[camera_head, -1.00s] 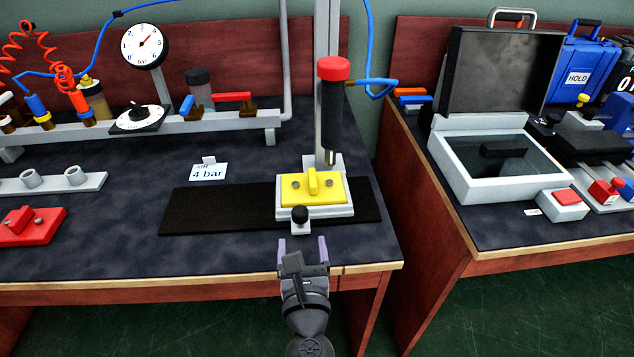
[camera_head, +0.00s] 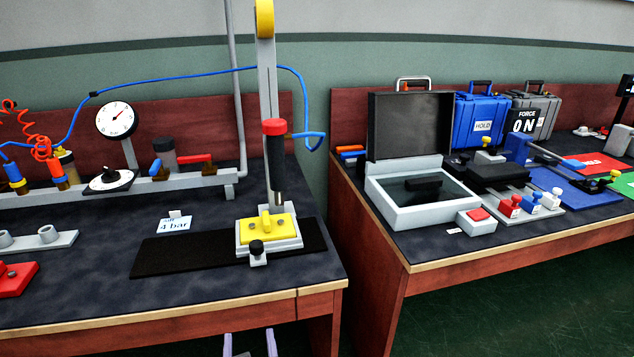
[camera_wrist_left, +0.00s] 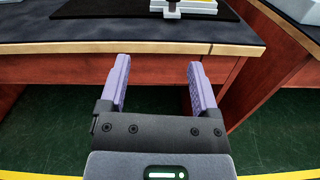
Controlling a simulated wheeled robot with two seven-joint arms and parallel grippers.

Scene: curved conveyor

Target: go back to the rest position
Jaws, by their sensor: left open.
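My left gripper (camera_head: 249,344) shows only its two purple fingertips at the bottom edge of the head view, in front of the left bench's front edge. In the left wrist view the gripper (camera_wrist_left: 158,88) is open and empty, its fingers wide apart over the green floor and the bench's red front. My right gripper is not in view. The yellow block (camera_head: 266,228) sits in its pale fixture on the black mat (camera_head: 180,255), beneath the red-capped vertical tool (camera_head: 275,160), clear of my gripper.
The left bench (camera_head: 100,290) carries a gauge (camera_head: 116,119), a pipe rail and a red block (camera_head: 14,278). The right bench (camera_head: 420,255) holds an open case (camera_head: 410,125), a blue HOLD case (camera_head: 480,120) and small coloured stamps. A gap separates the benches; green floor (camera_head: 520,305) is clear at right.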

